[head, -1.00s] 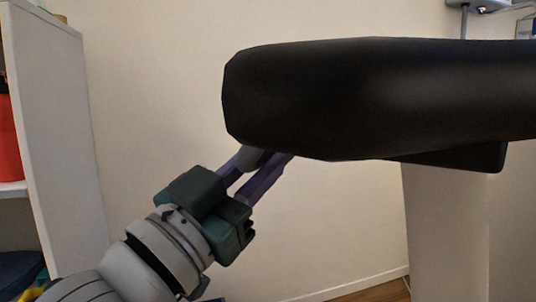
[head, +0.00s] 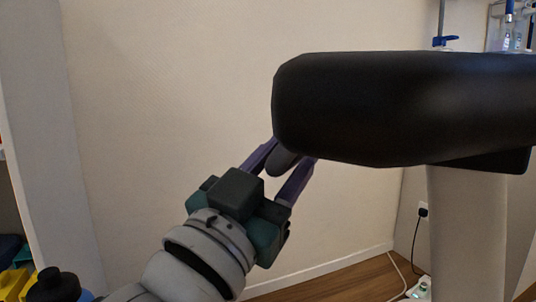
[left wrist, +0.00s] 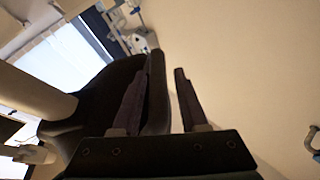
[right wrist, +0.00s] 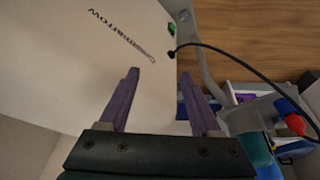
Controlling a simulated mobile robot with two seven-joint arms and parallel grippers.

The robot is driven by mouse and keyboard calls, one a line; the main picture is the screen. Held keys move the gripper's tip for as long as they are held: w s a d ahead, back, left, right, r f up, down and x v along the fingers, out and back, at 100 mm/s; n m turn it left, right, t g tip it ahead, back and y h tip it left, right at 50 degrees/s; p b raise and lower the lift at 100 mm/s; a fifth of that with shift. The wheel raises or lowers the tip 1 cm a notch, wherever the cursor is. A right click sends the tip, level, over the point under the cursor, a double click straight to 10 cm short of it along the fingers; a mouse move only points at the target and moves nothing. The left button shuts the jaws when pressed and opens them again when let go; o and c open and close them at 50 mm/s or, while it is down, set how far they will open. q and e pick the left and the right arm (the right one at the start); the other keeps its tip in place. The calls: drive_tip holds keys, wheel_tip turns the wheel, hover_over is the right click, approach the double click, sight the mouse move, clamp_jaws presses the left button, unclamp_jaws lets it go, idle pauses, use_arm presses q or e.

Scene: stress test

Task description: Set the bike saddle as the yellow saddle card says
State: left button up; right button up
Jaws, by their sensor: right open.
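The black bike saddle (head: 400,105) fills the upper right of the head view, its blunt nose to the left. My left gripper (head: 292,152) is below the nose, its purple fingers apart and its tips partly hidden by the saddle. A small dark grey piece (head: 283,161) shows between the fingers; I cannot tell what it is. In the left wrist view the saddle (left wrist: 90,95) lies beside the left finger and a gap shows between the fingers (left wrist: 168,65). My right gripper (right wrist: 158,75) is open and empty. I cannot make out the yellow saddle card.
A pale column (head: 467,225) stands below the saddle. A white shelf edge (head: 55,150) is at the left, with a yellow item (head: 15,284) low beside it. The right wrist view shows a cream lettered panel (right wrist: 60,60), a black cable (right wrist: 250,65) and a cluttered shelf.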

use_arm(q)
drive_tip(key=shift+o, duration=0.7)
drive_tip(key=shift+s+a, duration=0.15)
drive_tip(key=shift+s, duration=0.1)
drive_tip(key=p+v, duration=0.3)
drive_tip(key=v, duration=0.6)
drive_tip(key=shift+s+f, duration=0.15)
drive_tip(key=shift+a, duration=0.15)
